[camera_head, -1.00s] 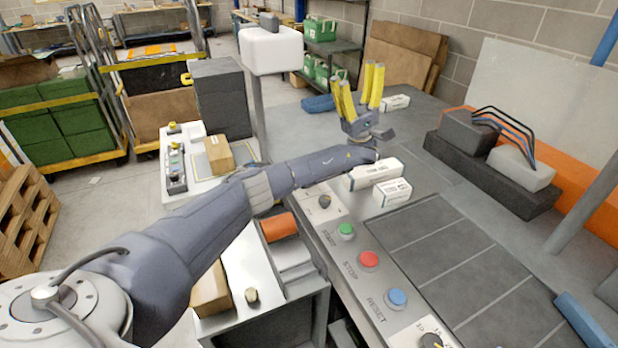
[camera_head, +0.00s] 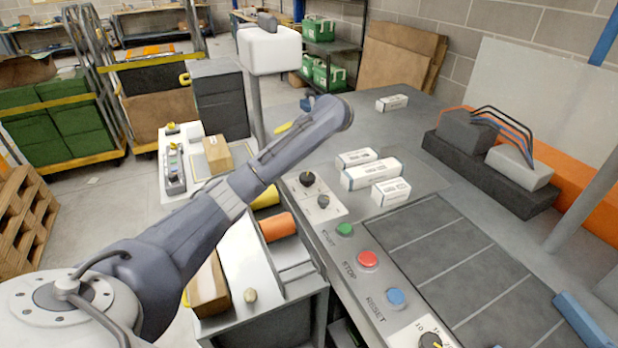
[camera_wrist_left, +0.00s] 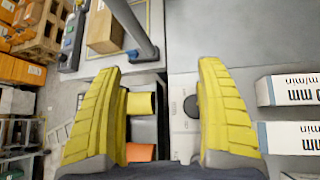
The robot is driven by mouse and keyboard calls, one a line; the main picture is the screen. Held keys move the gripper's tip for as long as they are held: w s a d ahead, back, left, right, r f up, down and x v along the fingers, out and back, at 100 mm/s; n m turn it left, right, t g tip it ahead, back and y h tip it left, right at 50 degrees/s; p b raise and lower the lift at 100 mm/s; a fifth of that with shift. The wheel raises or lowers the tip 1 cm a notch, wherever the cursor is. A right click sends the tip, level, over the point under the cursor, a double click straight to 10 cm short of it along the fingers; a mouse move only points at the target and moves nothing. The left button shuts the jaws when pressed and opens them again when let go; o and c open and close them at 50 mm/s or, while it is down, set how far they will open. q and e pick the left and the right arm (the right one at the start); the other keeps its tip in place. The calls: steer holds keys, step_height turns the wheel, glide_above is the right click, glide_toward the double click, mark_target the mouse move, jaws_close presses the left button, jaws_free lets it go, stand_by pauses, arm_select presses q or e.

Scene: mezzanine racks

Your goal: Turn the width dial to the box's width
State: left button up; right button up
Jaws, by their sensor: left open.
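A white plate (camera_head: 318,212) on the machine's near left edge carries a large black knob (camera_head: 307,179) and a smaller grey knob (camera_head: 323,201). Another dial (camera_head: 430,341), black with numbers around it, is cut by the bottom edge. I cannot tell which is the width dial. White boxes lie on the bench: one (camera_head: 371,173) in the middle, one (camera_head: 391,191) nearer, others behind. In the left wrist view, my left gripper (camera_wrist_left: 160,68) is open and empty, with a dark round knob (camera_wrist_left: 190,106) beside its right finger.
Green, red and blue buttons (camera_head: 367,260) line the machine edge. A yellow roll (camera_head: 265,199) and an orange roll (camera_head: 278,226) sit left of the plate. A post with a white head (camera_head: 270,50) stands behind. The grey panel (camera_head: 440,262) is clear.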

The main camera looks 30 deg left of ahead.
mark_target(307, 176)
arm_select(q)
steer(key=s+d+f+m+h, duration=0.1)
steer(key=s+d+m+h, duration=0.2)
steer(key=d+h, duration=0.45)
steer(key=shift+g+y, duration=0.3)
steer(key=shift+y, duration=0.05)
steer(key=x, duration=1.7)
steer(key=shift+w, duration=0.25)
steer(key=shift+c, duration=0.2)
steer(key=c, duration=1.2)
